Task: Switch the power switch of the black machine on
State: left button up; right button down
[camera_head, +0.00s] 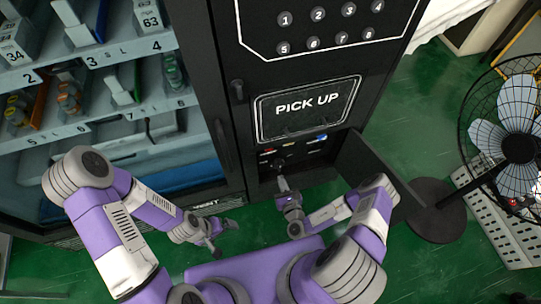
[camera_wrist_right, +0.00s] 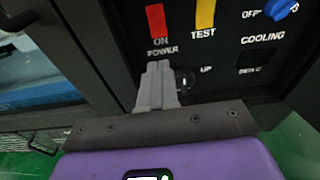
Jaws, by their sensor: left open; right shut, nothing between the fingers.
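The black machine (camera_head: 222,85) stands upright, with a low control panel under its PICK UP flap. The red power switch (camera_wrist_right: 156,20), labelled ON and POWER, is at the panel's upper left in the right wrist view. In the head view it is a small red spot (camera_head: 268,152). My right gripper (camera_head: 282,182) is shut and empty in front of the panel. In the right wrist view its fingertips (camera_wrist_right: 160,68) appear just below the POWER label; contact cannot be told. My left gripper (camera_head: 224,240) is open and empty, low beside the machine's front.
A yellow TEST switch (camera_wrist_right: 205,14) and a blue knob (camera_wrist_right: 285,8) are right of the power switch. An open black panel door (camera_head: 375,170) stands right of my right gripper. A fan (camera_head: 518,148) stands farther right. A shelved vending cabinet (camera_head: 110,150) is at left.

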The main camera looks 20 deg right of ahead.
aim_at(269, 150)
jog(key=w+b, duration=0.1)
jog(key=w, duration=0.3)
jog(key=w+f+b, duration=0.1)
jog(key=w+b, duration=0.1)
jog(key=w, duration=0.2)
jog(key=w+f+b, duration=0.1)
jog(key=w+b, duration=0.1)
jog(key=w, duration=0.3)
jog(key=shift+a, duration=0.3)
jog(key=shift+w, duration=0.45)
jog(key=shift+r, duration=0.1)
